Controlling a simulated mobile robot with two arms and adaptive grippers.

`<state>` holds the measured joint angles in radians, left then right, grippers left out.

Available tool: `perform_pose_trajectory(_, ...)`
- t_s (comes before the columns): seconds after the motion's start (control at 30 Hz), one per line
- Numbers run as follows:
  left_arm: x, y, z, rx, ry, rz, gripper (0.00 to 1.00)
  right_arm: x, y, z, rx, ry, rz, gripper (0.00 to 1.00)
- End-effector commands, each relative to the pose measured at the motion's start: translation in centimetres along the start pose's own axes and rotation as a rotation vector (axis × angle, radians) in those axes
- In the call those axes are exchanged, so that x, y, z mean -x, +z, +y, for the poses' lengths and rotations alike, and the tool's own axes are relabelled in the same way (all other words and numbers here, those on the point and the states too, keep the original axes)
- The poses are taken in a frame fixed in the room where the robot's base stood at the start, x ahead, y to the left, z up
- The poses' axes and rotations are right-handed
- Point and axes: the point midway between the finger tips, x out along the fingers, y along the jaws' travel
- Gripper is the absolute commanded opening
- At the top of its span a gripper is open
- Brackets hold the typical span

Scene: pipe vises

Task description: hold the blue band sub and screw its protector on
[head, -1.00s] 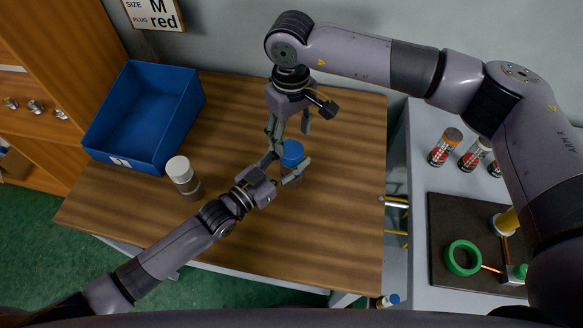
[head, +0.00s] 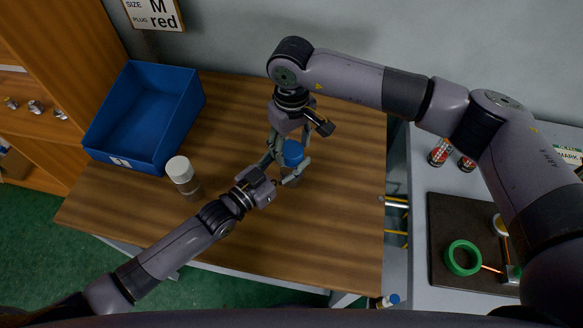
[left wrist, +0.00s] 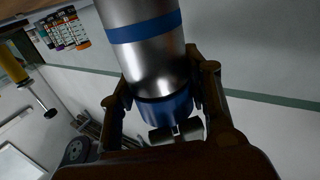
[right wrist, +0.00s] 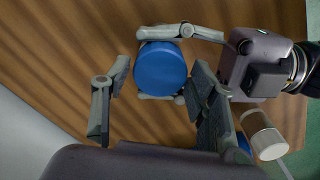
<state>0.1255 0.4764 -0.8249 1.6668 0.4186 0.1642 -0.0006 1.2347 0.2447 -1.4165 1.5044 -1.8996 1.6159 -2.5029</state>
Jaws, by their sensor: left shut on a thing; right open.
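The blue band sub is a silver cylinder with a blue band, seen large in the left wrist view (left wrist: 155,62). A blue protector (left wrist: 168,108) sits against its end; I cannot tell how far it is threaded. In the head view the protector (head: 291,153) is on top and the sub beneath is mostly hidden. My left gripper (head: 283,180) is shut around the sub from the side. My right gripper (right wrist: 160,105) is open just above, pointing down, its fingers on either side of the protector (right wrist: 161,67) with visible gaps.
A white-capped cylinder (head: 182,172) stands left on the wooden table (head: 330,235). A blue bin (head: 118,158) stands at the back left. A grey bench at right holds spray cans (head: 440,152) and a green ring (head: 463,258) on a dark mat. The table's front right is clear.

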Motion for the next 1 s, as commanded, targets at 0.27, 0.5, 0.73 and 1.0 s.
perform_pose_trajectory(0.27,0.0,0.0,-0.1,-0.001,-0.001,-0.001,0.00,-1.8,0.0,0.0,0.001,0.000,0.001,0.53)
perform_pose_trajectory(0.5,0.0,0.0,-0.1,-0.001,-0.001,-0.001,0.00,-1.9,0.0,0.0,0.001,0.000,0.001,0.53)
perform_pose_trajectory(0.73,0.0,0.0,-0.1,0.000,-0.001,0.000,0.00,-1.8,0.0,0.0,0.001,0.000,0.001,0.38)
perform_pose_trajectory(1.0,0.0,0.0,-0.1,0.000,-0.001,0.000,0.00,-1.8,0.0,0.0,0.001,0.000,0.001,0.20)
